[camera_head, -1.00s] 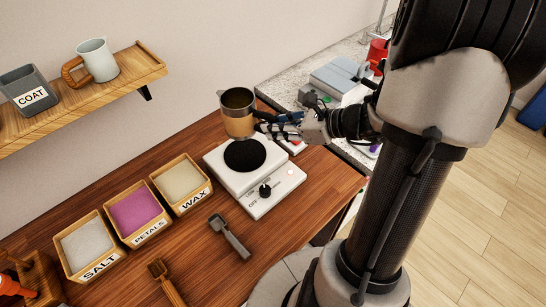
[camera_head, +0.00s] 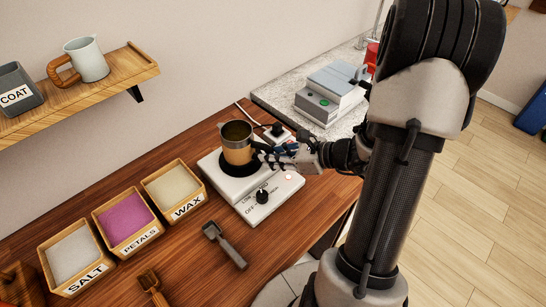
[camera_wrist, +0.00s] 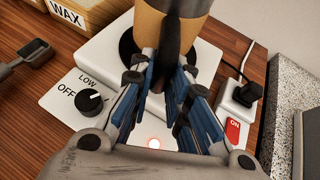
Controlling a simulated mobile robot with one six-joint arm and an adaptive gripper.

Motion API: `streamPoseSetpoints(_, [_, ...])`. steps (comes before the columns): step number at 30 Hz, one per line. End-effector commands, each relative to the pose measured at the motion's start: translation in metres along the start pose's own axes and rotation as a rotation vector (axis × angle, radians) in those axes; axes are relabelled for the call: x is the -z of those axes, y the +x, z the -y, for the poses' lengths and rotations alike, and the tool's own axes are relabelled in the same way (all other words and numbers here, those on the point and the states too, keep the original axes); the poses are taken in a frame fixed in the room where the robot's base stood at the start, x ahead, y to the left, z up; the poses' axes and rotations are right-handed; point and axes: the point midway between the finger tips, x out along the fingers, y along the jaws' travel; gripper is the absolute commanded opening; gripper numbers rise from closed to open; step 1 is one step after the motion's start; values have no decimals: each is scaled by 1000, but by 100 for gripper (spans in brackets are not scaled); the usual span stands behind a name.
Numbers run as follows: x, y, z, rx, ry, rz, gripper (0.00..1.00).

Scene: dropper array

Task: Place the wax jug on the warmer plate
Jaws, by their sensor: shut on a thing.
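The wax jug (camera_head: 237,146), a metal jug with a tan band, is upright over the black round plate of the white warmer (camera_head: 228,184). In the wrist view the jug's tan band (camera_wrist: 193,28) and dark handle show between the fingers. My gripper (camera_head: 266,152) is shut on the jug's handle from the right; it also shows in the wrist view (camera_wrist: 168,80). The jug's base appears at or just above the plate (camera_wrist: 127,50); I cannot tell if it touches. The warmer's black knob (camera_wrist: 90,101) is beside the LOW and OFF marks.
Salt (camera_head: 75,256), petals (camera_head: 126,220) and wax (camera_head: 173,186) boxes stand left of the warmer. A dark scoop (camera_head: 225,244) lies in front. A power switch block (camera_wrist: 238,111) is behind right. A shelf (camera_head: 110,82) holds two mugs.

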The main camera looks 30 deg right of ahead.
Motion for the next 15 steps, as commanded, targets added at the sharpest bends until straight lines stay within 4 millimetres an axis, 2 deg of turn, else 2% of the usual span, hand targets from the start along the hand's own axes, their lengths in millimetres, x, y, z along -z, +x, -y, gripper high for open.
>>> streamPoseSetpoints(4, [3, 2, 0, 0, 0, 1, 0])
streamPoseSetpoints(5, [4, 2, 0, 0, 0, 0, 17])
streamPoseSetpoints(13, [3, 1, 0, 0, 1, 0, 35])
streamPoseSetpoints(15, [3, 1, 0, 0, 1, 0, 36])
